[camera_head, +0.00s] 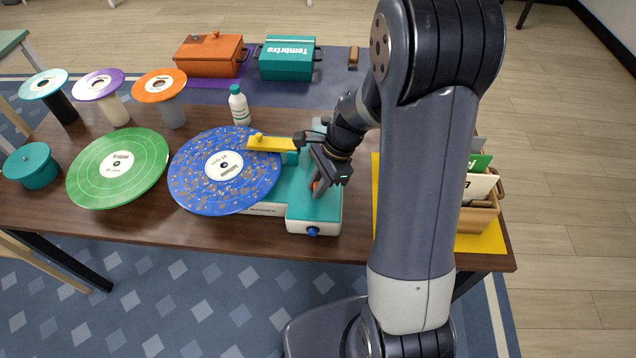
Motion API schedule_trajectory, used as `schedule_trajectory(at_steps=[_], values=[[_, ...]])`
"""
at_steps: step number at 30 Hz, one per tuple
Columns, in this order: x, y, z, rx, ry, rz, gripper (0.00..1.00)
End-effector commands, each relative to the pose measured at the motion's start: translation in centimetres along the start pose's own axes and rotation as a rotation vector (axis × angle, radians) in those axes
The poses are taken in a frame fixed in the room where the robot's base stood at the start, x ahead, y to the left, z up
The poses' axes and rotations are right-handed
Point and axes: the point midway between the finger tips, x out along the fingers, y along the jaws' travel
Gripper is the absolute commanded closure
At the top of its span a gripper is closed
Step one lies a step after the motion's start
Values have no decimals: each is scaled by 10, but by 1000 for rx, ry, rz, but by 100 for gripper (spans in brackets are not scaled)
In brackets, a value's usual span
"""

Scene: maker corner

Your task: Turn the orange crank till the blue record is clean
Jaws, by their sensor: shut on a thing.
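The blue record (198,185) lies flat on the teal and white cleaning machine (312,226), with brown specks spread over most of its face. A yellow arm (268,144) reaches from the machine over the record's upper right edge. My gripper (318,184) is over the machine's right part, pointing down. It is shut on the orange crank (316,187), of which only a small orange bit shows between the fingers. My gripper and wrist hide the rest of the crank.
A green record (90,180) and a teal pot (38,178) are at left. Three records on stands (159,85) are behind. A white bottle (239,105) stands behind the blue record. A record crate (478,218) sits at right.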

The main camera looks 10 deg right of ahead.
Motion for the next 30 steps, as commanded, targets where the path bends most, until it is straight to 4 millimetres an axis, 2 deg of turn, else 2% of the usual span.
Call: schedule_trajectory(at_steps=[2,3,11,20,23,30], values=[[0,0,0,-2,0,-1,100],[0,0,0,-2,0,-1,81],[0,0,0,-2,0,0,61],[-5,0,0,-2,0,-1,61],[-18,-1,0,-2,0,-5,61],[-66,-1,0,-2,2,-6,61]])
